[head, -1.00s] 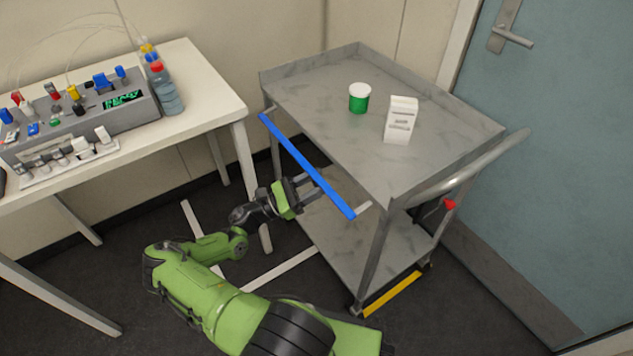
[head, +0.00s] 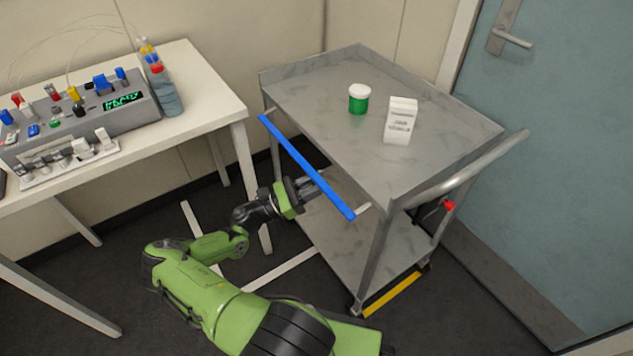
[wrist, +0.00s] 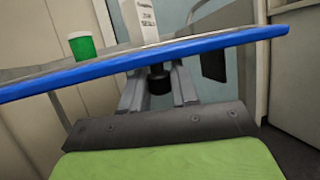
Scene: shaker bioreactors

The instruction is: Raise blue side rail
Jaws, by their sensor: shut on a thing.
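The blue side rail (head: 306,167) runs along the near long side of the grey cart (head: 300,95), a little below the cart's top tray. My gripper (head: 312,186) is at the rail's middle and is shut on it.
A green jar with a white lid (head: 359,98) and a white box (head: 400,120) stand on the top tray. A white table (head: 215,85) with a grey device (head: 75,115) and bottles stands at left. A door (head: 560,150) is at right.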

